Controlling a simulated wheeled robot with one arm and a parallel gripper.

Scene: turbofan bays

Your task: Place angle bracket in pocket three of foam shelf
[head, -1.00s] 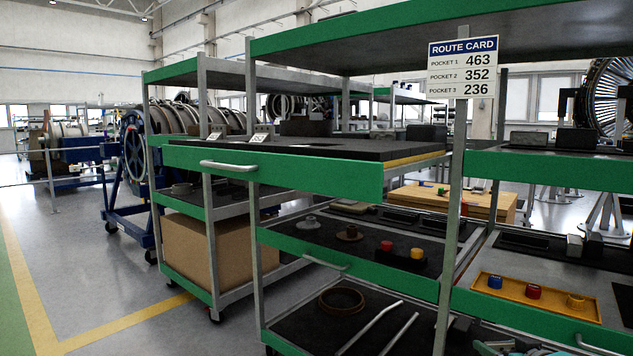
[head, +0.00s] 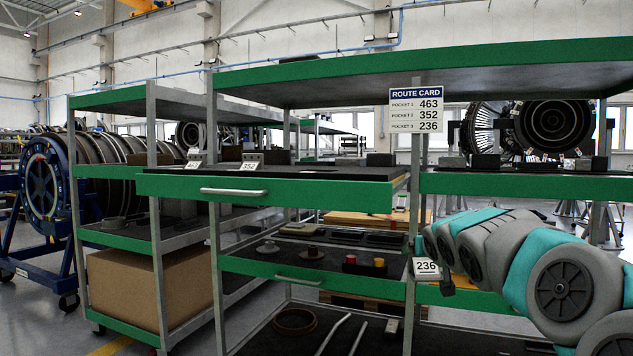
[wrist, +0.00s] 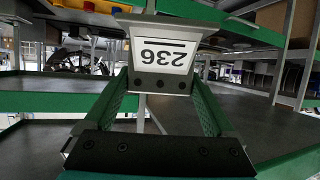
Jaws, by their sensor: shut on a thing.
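My gripper (head: 421,246) is at the right of the head view, in front of the shelf post. It is shut on an angle bracket (head: 427,268) with a white label reading 236. In the wrist view the same bracket (wrist: 161,52) sits between the two green fingers (wrist: 160,108), its label upside down. The foam shelf (head: 330,174) is the black top of the pulled-out green drawer, left of and above the bracket. Brackets labelled 463 (head: 194,163) and 352 (head: 252,161) stand on its left part. The foam is seen nearly edge-on, so its pockets cannot be made out.
A route card (head: 416,110) lists pocket 1 463, pocket 2 352, pocket 3 236. The drawer handle (head: 234,192) juts forward. A grey post (head: 413,210) stands beside my gripper. A green upper shelf (head: 420,65) overhangs the foam. Lower shelves hold rings and coloured caps.

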